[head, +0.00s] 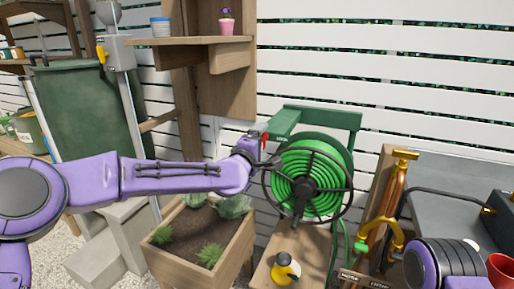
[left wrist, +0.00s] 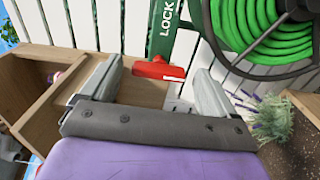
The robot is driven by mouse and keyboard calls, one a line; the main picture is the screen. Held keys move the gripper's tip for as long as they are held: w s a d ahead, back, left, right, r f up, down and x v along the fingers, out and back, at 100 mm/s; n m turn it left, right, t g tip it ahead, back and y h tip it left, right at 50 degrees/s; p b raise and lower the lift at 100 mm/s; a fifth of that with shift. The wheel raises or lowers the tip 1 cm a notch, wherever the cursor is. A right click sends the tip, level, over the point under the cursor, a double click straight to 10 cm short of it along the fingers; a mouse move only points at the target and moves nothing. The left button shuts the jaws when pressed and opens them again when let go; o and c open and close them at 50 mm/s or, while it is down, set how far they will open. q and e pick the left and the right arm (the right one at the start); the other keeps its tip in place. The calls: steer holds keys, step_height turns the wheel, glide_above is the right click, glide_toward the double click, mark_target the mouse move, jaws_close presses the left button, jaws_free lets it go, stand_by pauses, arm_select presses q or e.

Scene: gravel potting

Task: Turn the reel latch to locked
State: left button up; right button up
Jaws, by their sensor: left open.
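The green reel frame carries a hose reel (head: 310,180) of bright green hose with a dark wheel; the hose also shows in the left wrist view (left wrist: 262,40). The red latch (head: 265,140) is at the frame's left side. In the left wrist view the red latch (left wrist: 158,70) lies roughly crosswise between my fingers, below a white "LOCK" label (left wrist: 166,32) on the green post. My left gripper (head: 268,162) is open, its fingers (left wrist: 157,82) on either side of the latch; I cannot tell whether they touch it. My right gripper is out of view.
A wooden planter (head: 200,245) with plants stands below my left arm. A wooden shelf (head: 205,45) with pots is up behind it. A yellow-and-black bottle (head: 286,270) stands below the reel. A grey bench (head: 450,165) is at the right.

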arm_select(q)
steer(key=b+v, duration=0.1)
steer(key=v, duration=0.9)
steer(key=s+a+f+m+g+y+p, duration=0.1)
steer(key=s+a+f+g+y, duration=0.2)
steer(key=f, duration=0.7)
steer(key=s+a+f+m+g+y, duration=0.15)
steer(key=s+a+f, duration=0.35)
steer(key=f, duration=0.5)
steer(key=s+a+f+m+g+y+p, duration=0.15)
steer(key=s+f, duration=0.35)
steer(key=f, duration=0.5)
steer(key=s+a+f+m+g+y+p, duration=0.1)
steer(key=s+a+f, duration=0.3)
steer(key=s, duration=0.5)
steer(key=s+a+f+m+g+y+p, duration=0.1)
steer(key=s+a+f+g, duration=0.3)
steer(key=s, duration=0.6)
steer(key=s+a+f+m+g+y+p, duration=0.1)
steer(key=s+a+f+g, duration=0.2)
steer(key=s, duration=0.6)
steer(key=a+f, duration=0.2)
steer(key=shift+s+a, duration=0.25)
steer(key=shift+s, duration=0.05)
